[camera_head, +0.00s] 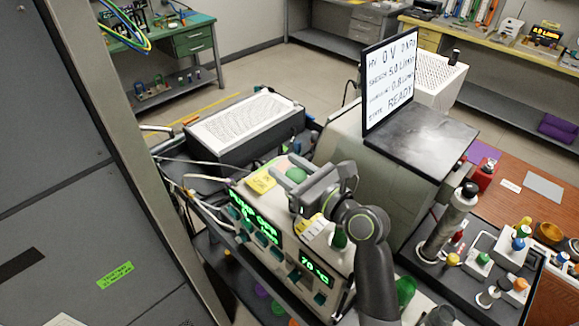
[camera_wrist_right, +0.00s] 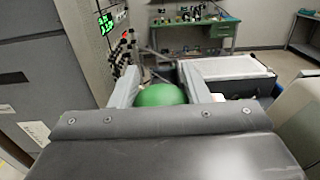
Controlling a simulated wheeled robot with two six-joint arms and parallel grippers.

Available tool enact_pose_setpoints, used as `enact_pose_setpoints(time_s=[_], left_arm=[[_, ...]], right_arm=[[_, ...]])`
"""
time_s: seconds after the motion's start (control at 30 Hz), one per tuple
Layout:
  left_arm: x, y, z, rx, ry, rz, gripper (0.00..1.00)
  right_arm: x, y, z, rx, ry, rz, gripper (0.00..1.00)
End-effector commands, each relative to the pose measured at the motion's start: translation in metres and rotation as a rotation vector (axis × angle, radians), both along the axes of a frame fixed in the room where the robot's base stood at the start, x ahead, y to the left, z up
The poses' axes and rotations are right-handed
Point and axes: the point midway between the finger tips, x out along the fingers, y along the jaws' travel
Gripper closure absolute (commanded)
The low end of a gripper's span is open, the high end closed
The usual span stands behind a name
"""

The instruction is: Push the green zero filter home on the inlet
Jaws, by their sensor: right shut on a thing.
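The green zero filter (camera_head: 296,174) is held between the fingers of my right gripper (camera_head: 288,183), above the top of the instrument with green displays. In the right wrist view the filter shows as a rounded green body (camera_wrist_right: 160,95) between the two fingers of my right gripper (camera_wrist_right: 165,88), which is shut on it. The gripper hides most of the filter. I cannot make out the inlet or tell whether the filter touches it. My left gripper is in neither view.
The instrument with green displays (camera_head: 262,232) stands below my right gripper. A vented white-topped box (camera_head: 245,122) is behind it, with thin cables at its left. A monitor (camera_head: 389,83) stands at the right. Small coloured-capped parts and a metal cylinder (camera_head: 449,222) crowd the right side.

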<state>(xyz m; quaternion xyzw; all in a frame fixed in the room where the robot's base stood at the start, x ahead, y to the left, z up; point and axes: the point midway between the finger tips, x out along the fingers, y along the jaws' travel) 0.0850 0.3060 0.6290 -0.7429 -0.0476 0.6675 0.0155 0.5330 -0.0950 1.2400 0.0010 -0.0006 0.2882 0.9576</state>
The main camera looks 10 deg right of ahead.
Motion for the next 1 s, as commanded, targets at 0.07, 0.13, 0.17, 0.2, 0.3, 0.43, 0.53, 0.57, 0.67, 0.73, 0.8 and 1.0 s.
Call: enact_pose_setpoints(time_s=[0.07, 0.13, 0.17, 0.2, 0.3, 0.43, 0.53, 0.57, 0.67, 0.73, 0.8, 1.0], left_arm=[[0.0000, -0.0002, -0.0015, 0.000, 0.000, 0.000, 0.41], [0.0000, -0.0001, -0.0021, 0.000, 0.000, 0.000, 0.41], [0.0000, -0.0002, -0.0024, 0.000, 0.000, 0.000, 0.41], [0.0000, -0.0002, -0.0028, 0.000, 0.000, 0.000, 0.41], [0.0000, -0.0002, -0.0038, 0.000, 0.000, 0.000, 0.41], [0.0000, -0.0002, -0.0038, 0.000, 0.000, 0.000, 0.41], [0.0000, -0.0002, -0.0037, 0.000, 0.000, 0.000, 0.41], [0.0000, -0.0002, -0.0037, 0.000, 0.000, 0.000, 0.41], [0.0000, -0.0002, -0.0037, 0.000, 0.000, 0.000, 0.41], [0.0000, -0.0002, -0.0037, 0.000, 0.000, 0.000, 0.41], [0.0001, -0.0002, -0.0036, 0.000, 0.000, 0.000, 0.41], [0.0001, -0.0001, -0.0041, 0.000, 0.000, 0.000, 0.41]], right_arm=[[-0.0001, 0.0000, -0.0043, -0.001, 0.004, 0.000, 0.82], [0.0000, -0.0001, -0.0061, -0.002, 0.003, 0.000, 0.82], [0.0000, -0.0001, -0.0069, -0.002, 0.003, 0.000, 0.82], [0.0000, -0.0001, -0.0079, -0.002, 0.003, 0.000, 0.82], [-0.0001, -0.0003, -0.0105, -0.002, 0.003, -0.001, 0.82], [0.0000, -0.0003, -0.0112, -0.002, 0.003, -0.001, 0.51], [-0.0001, -0.0003, -0.0110, -0.002, 0.003, -0.001, 0.38], [-0.0001, -0.0003, -0.0109, -0.002, 0.003, -0.001, 0.34], [0.0000, -0.0002, -0.0106, -0.002, 0.003, -0.001, 0.32], [0.0000, -0.0002, -0.0104, -0.002, 0.003, -0.001, 0.32], [0.0000, -0.0002, -0.0106, -0.002, 0.003, -0.001, 0.32], [-0.0012, -0.0011, -0.0107, -0.002, 0.002, -0.001, 0.32]])
